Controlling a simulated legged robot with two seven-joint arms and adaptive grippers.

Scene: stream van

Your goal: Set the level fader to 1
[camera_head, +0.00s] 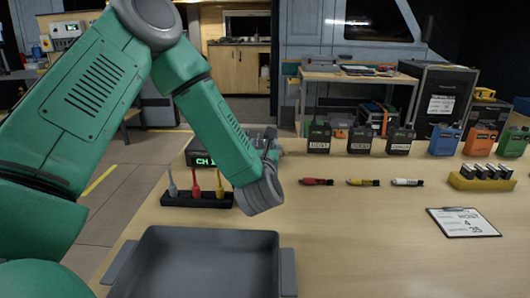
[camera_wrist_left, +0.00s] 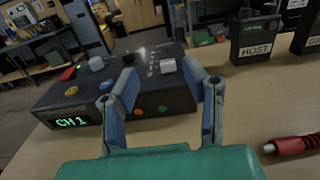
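A black control box (camera_wrist_left: 165,98) with a green lit "CH 1" display (camera_wrist_left: 73,122) fills the middle of the left wrist view. Its top bears a light grey cap (camera_wrist_left: 167,66), a grey knob (camera_wrist_left: 96,63), a black knob (camera_wrist_left: 128,58) and coloured buttons. I cannot tell for sure which cap is the level fader, nor read its scale. In the head view the box (camera_head: 195,158) is mostly hidden behind my left arm. My left gripper (camera_wrist_left: 158,72) is open over the box, its fingertips on either side of the light grey cap; contact is unclear. My right gripper is not in view.
A dark grey tray (camera_head: 205,233) lies at the table's front. A black holder (camera_head: 196,199) with coloured plugs stands by my left forearm. Several labelled radio packs (camera_head: 360,138), coloured connectors (camera_head: 362,182) and a clipboard (camera_head: 463,222) are to the right. The table's front middle is clear.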

